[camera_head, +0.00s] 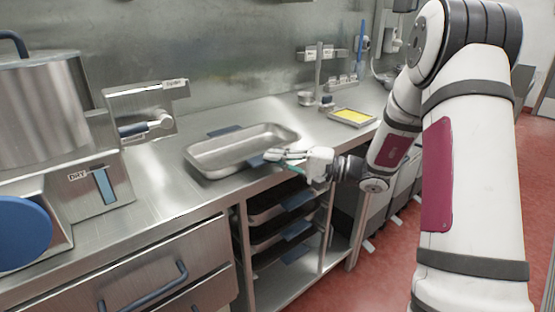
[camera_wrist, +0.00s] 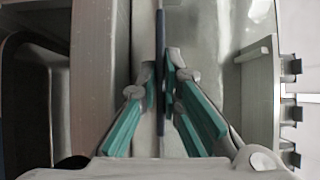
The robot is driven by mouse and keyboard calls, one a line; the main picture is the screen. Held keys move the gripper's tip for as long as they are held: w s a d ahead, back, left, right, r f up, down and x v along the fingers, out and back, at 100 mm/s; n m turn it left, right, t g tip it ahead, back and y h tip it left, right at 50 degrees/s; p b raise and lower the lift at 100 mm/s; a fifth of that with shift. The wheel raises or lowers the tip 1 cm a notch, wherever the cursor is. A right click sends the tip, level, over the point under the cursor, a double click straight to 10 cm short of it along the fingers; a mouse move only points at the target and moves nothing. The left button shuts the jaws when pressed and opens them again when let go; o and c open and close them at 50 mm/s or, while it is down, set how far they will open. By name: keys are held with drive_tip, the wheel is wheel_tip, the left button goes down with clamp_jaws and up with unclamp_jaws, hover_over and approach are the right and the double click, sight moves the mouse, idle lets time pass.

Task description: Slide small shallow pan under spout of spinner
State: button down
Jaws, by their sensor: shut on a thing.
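The small shallow pan (camera_head: 235,151) is a grey metal tray lying on the steel counter. It sits to the right of the spinner (camera_head: 45,110), with a gap between them. The spinner's spout (camera_head: 148,126) sticks out to the right on its upper side; the pan is not under it. My gripper (camera_head: 272,155) is at the pan's near right rim.
The steel counter (camera_head: 150,200) is clear between pan and spinner. A tray with yellow content (camera_head: 352,117) and small metal items (camera_head: 306,98) are to the right. A shelf with dark trays (camera_head: 285,220) is below the counter, beside drawers (camera_head: 150,275).

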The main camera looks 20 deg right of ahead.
sight(243, 187)
drive_tip(key=shift+s+a+b, duration=0.35)
drive_tip(key=shift+s+a, duration=0.15)
drive_tip(key=shift+a, duration=1.05)
drive_tip(key=shift+s+a+b, duration=0.35)
drive_tip(key=shift+s+a, duration=0.15)
drive_tip(key=shift+a, duration=1.05)
drive_tip(key=shift+s+a+b, duration=0.35)
drive_tip(key=shift+s+a, duration=0.15)
drive_tip(key=shift+a, duration=1.25)
drive_tip(key=c, duration=1.7)
unclamp_jaws()
drive_tip(key=shift+s, duration=0.1)
drive_tip(key=o, duration=0.5)
drive_tip(key=shift+f, duration=0.1)
drive_tip(key=shift+c, duration=0.2)
drive_tip(key=shift+d, duration=0.1)
drive_tip(key=shift+c, duration=0.2)
drive_tip(key=shift+o, duration=0.4)
drive_tip(key=b+v, duration=0.1)
drive_tip(key=v, duration=0.6)
